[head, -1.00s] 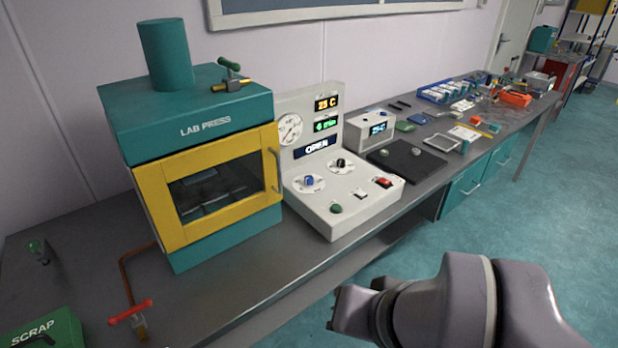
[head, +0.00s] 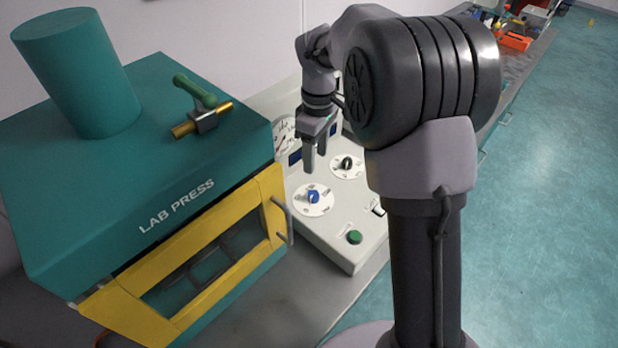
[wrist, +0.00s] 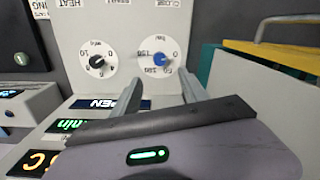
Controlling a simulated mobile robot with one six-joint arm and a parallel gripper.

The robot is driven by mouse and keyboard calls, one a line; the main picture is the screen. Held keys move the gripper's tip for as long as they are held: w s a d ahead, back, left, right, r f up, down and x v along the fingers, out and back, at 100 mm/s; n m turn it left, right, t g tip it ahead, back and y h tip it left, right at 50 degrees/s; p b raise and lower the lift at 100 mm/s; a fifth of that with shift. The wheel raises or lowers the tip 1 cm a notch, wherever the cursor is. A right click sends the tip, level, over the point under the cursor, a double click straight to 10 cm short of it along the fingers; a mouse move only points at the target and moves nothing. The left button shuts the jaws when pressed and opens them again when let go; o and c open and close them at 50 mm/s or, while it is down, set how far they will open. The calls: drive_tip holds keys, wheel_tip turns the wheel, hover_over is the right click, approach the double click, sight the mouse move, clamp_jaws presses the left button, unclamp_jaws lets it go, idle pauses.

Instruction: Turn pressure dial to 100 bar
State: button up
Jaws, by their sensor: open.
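The blue knob (head: 313,197) sits on a white numbered dial on the control panel's sloping front. In the wrist view the blue knob (wrist: 159,60) appears just past my fingertips, roughly in line with the gap between them. The numbers around it appear upside down there, and its exact setting is too small to tell. My gripper (head: 316,160) is open and points down above the panel, apart from the blue knob. In the wrist view my gripper (wrist: 160,85) shows both fingers spread with nothing between them.
A black knob (head: 347,164) stands beside the blue one. A green button (head: 355,237) is nearer the panel's front. The lab press (head: 200,165), with its yellow door and handle, stands close on the left. Part of the panel is hidden by my arm.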

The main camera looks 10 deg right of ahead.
sight(313, 193)
drive_tip(key=f+b, duration=0.1)
drive_tip(key=f, duration=0.3)
drive_tip(key=f+b, duration=0.1)
drive_tip(key=f, duration=0.4)
drive_tip(key=f+b, duration=0.2)
drive_tip(key=f, duration=0.2)
drive_tip(key=shift+a+f, duration=0.25)
drive_tip(key=shift+f, duration=0.05)
clamp_jaws()
drive_tip(key=shift+r, duration=0.1)
